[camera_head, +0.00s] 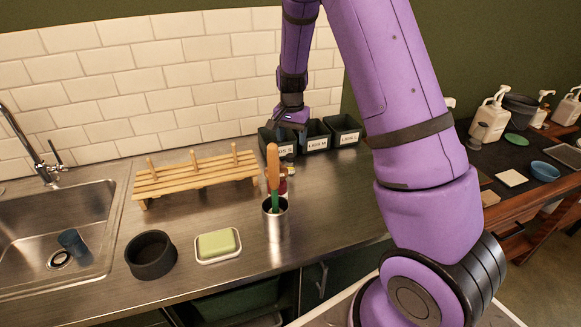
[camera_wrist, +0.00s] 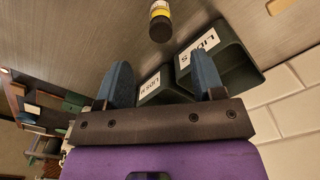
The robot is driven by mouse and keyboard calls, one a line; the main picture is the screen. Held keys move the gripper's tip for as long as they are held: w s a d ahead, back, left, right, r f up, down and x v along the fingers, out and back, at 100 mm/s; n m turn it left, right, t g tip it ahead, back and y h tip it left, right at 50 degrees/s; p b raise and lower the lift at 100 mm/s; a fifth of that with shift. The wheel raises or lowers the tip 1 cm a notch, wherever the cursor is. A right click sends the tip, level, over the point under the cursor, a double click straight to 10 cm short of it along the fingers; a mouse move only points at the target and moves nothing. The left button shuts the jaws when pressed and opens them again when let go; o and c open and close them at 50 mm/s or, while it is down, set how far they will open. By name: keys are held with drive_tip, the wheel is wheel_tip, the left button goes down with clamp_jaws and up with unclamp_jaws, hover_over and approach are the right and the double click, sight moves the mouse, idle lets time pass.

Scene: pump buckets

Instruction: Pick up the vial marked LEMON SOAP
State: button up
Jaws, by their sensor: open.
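In the wrist view a small vial (camera_wrist: 160,22) with a dark body and a pale yellow and white label stands on the counter, cut by the top edge; its label cannot be read. In the head view, small red and yellow items (camera_head: 283,186) show partly behind the cup of tools, and I cannot tell which is LEMON SOAP. My gripper (camera_head: 290,118) is open and empty above the left lid bin. In the wrist view its two blue-grey fingers (camera_wrist: 163,80) are spread apart, with the vial beyond their tips.
Dark bins marked LIDS (camera_head: 316,138) stand along the wall beside my gripper. A metal cup (camera_head: 275,222) with an orange-handled tool stands in front.

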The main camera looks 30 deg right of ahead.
sight(290, 155)
drive_tip(key=f, duration=0.9)
drive_tip(key=shift+a+f, duration=0.15)
drive_tip(key=shift+a, duration=0.05)
drive_tip(key=c, duration=1)
